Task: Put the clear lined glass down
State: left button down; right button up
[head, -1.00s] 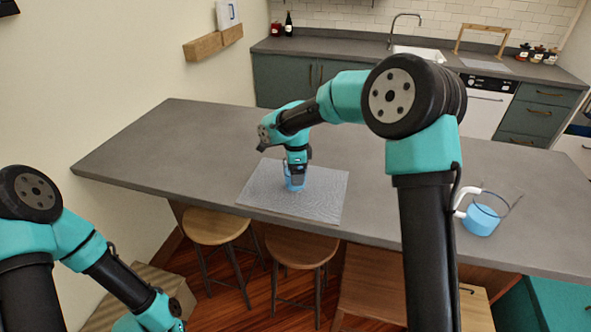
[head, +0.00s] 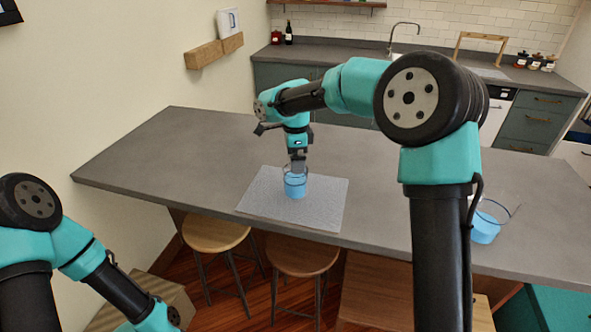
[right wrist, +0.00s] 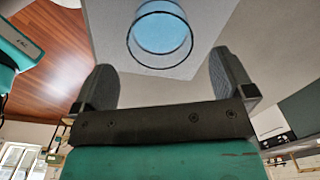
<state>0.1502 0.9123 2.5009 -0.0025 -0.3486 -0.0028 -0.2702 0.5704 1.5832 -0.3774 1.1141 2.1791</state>
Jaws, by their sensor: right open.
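The clear glass (head: 295,188) holds something blue and stands upright on the light grey mat (head: 325,212) on the counter. My right gripper (head: 298,168) is just above and behind it, with its fingertips overlapping the rim in the head view. In the right wrist view the open fingers (right wrist: 165,85) have nothing between them, and the glass (right wrist: 160,38) sits past the fingertips, apart from them. My left arm is at the lower left of the head view; its gripper is cut off by the frame edge.
A second clear vessel with blue contents (head: 486,224) stands on the grey counter (head: 180,150) at the right, partly behind my right arm. Stools (head: 214,230) stand below the front edge. The counter left of the mat is clear.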

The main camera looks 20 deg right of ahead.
notch_tip(320, 180, up, 4)
jog(key=shift+r, duration=0.1)
jog(key=shift+s, duration=0.1)
dwell(0.5)
